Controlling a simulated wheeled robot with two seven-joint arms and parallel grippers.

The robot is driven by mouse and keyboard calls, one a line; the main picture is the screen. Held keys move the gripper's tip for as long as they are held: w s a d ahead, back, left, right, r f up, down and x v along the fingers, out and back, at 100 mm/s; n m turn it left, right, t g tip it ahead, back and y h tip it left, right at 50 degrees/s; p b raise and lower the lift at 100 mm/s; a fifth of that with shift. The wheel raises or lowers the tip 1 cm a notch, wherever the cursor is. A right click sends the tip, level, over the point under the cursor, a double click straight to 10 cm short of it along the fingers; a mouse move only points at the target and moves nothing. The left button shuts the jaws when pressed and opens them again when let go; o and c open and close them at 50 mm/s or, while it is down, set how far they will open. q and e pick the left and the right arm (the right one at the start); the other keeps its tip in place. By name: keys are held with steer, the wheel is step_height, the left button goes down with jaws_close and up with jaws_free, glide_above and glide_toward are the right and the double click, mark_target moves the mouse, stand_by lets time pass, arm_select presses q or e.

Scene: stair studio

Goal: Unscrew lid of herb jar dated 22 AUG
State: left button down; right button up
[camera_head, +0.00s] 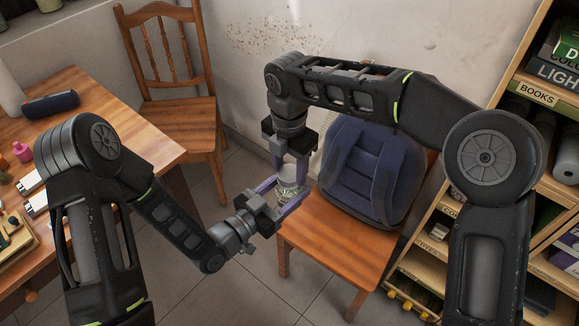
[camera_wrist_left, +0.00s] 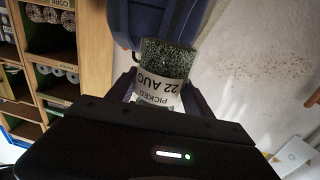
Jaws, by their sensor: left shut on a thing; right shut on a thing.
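The herb jar (camera_head: 287,189) is held in the air between my two grippers, in front of the chair with the blue cushion. In the left wrist view the jar (camera_wrist_left: 166,58) shows dark green flakes behind glass and a white label reading "PICKED 22 AUG", upside down in that picture. My left gripper (camera_head: 283,199) comes from the lower left and is shut around the jar's body. My right gripper (camera_head: 290,165) points down from above and is shut on the lid (camera_head: 287,172) at the jar's top. Whether the lid is loose on the jar cannot be told.
A wooden chair (camera_head: 293,235) with a blue backpack-like cushion (camera_head: 372,170) stands just behind and right of the jar. A wooden desk (camera_head: 120,122) is at left, another chair (camera_head: 185,118) at the back. A bookshelf (camera_head: 522,95) is at right. Bare tiled floor lies below.

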mark_target(290, 173)
steer(key=shift+r, duration=0.2)
steer(key=shift+r, duration=0.9)
steer(key=shift+r, duration=2.05)
